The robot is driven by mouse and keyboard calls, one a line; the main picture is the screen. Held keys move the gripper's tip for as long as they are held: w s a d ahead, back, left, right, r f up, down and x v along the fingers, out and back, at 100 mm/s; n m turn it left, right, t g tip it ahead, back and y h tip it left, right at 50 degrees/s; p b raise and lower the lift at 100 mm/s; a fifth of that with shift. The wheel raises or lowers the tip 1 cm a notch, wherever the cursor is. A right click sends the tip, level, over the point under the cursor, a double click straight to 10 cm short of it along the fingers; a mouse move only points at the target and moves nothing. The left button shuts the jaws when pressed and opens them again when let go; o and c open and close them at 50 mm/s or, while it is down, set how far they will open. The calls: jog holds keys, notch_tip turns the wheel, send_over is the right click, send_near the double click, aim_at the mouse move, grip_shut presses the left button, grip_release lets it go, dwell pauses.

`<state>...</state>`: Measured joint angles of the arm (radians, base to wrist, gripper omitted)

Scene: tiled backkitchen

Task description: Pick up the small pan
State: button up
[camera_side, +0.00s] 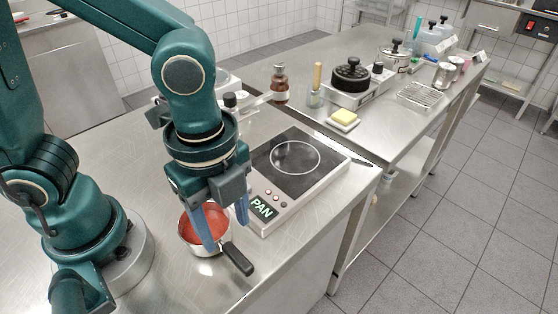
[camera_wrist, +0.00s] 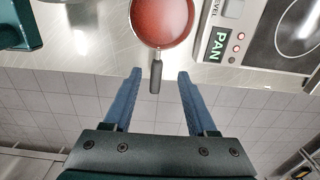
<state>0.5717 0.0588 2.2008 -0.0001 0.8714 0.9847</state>
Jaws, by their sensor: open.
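The small pan (camera_side: 188,232) sits on the steel table, with a red inside and a short black handle (camera_side: 237,259) pointing to the front right. In the wrist view the pan (camera_wrist: 162,22) is at the top centre, its handle (camera_wrist: 156,76) pointing down between the fingertips. My gripper (camera_side: 222,230) is above the pan, with its blue fingers pointing down and partly hiding it. In the wrist view my gripper (camera_wrist: 159,74) is open, with a finger on each side of the handle and a gap to both. I cannot tell the exact height of the fingertips.
A hotplate (camera_side: 297,160) with a PAN label stands right behind the pan. The table's front edge is close to the handle.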

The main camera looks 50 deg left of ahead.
aim_at(228, 246)
jog(key=shift+s+d+f, duration=0.1)
jog(key=shift+s+f, duration=0.15)
jog(key=shift+f, duration=2.4)
grip_shut()
